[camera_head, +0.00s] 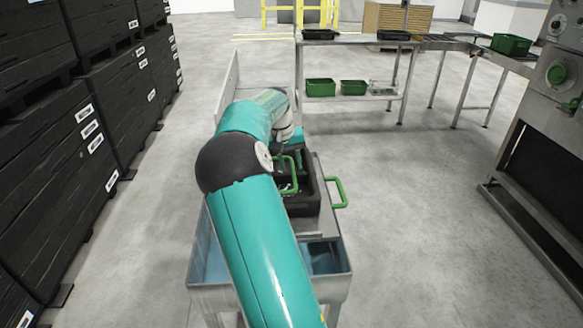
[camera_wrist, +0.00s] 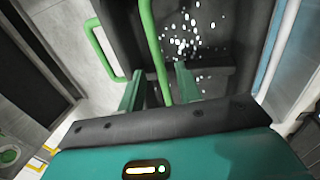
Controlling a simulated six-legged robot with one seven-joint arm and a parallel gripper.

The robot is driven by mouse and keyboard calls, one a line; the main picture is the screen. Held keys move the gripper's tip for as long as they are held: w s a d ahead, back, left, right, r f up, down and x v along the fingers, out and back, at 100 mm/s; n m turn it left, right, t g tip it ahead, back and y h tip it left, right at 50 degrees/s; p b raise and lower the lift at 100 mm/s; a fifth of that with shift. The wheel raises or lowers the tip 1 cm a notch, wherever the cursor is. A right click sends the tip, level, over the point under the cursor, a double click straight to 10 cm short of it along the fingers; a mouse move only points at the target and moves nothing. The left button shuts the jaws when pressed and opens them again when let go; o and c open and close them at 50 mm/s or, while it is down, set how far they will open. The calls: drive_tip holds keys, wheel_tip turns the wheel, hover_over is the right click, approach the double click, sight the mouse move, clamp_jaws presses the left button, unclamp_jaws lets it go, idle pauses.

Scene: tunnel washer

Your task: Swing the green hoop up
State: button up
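The green hoop (camera_head: 297,168) stands at a black tray (camera_head: 306,205) on the metal stand, just beyond my arm. In the wrist view the hoop (camera_wrist: 152,45) is a green bar running down between my two fingers. My gripper (camera_wrist: 159,82) is open, with a visible gap on each side of the bar; I see no contact. The tray's dark inside (camera_wrist: 215,45) holds many small white bits. In the head view my arm hides most of the gripper and part of the hoop. A second green handle (camera_head: 340,192) sticks out at the stand's right side; the wrist view shows one at left (camera_wrist: 103,50).
The metal stand (camera_head: 335,262) has a blue-lined trough at its near end. Black crates (camera_head: 100,130) are stacked at left. A metal table (camera_head: 350,45) with green bins (camera_head: 354,87) stands behind. A machine (camera_head: 550,140) is at right. Floor between stand and machine is clear.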

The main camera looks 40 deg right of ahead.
drive_tip(key=shift+s+d+f, duration=0.1)
drive_tip(key=shift+f, duration=0.7)
clamp_jaws()
